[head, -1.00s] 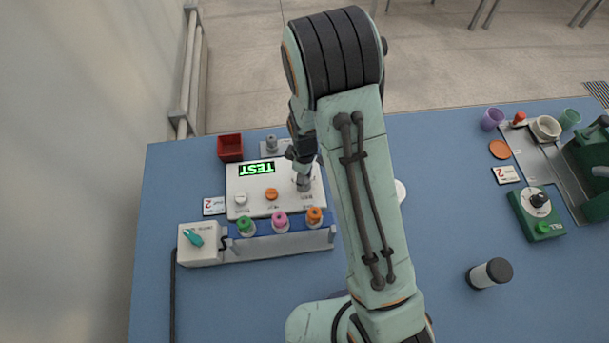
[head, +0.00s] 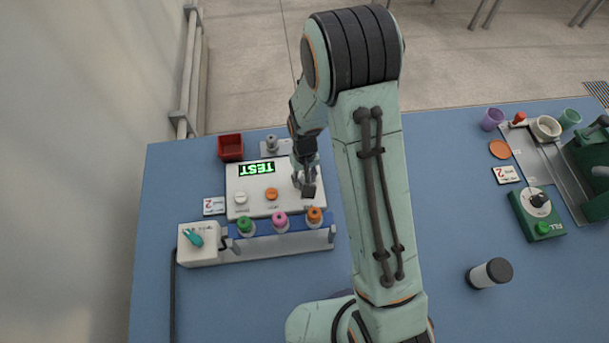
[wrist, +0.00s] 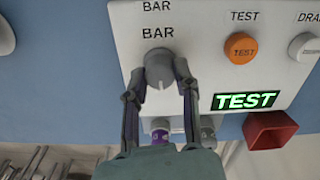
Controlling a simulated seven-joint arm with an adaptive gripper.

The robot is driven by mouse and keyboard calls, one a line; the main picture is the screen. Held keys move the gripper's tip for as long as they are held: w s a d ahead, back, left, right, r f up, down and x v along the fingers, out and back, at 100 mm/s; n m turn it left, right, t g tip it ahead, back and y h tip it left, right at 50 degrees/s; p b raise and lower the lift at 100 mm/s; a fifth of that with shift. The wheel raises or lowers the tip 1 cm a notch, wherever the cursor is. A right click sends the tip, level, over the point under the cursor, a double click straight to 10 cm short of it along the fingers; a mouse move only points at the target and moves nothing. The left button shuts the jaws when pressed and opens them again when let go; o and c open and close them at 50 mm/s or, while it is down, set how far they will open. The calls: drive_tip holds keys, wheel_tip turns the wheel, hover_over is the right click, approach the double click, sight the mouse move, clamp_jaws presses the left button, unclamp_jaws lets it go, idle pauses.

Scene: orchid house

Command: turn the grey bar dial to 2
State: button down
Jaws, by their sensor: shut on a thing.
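The grey bar dial (wrist: 158,68) is a round grey knob on a white panel (wrist: 210,75), below the word BAR in the wrist view. My gripper (wrist: 158,72) has a finger on each side of the knob and is shut on it. In the head view my gripper (head: 305,182) stands over the right part of the panel (head: 252,202) and mostly hides the dial. A lit green TEST display (head: 257,168) is on the panel.
A green FILL unit (head: 537,214) stands far right.

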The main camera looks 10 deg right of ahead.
drive_tip(key=shift+m, duration=0.5)
drive_tip(key=c, duration=0.8)
unclamp_jaws()
drive_tip(key=shift+r, duration=0.15)
wheel_tip(320, 180, up, 12)
drive_tip(key=shift+f, duration=0.1)
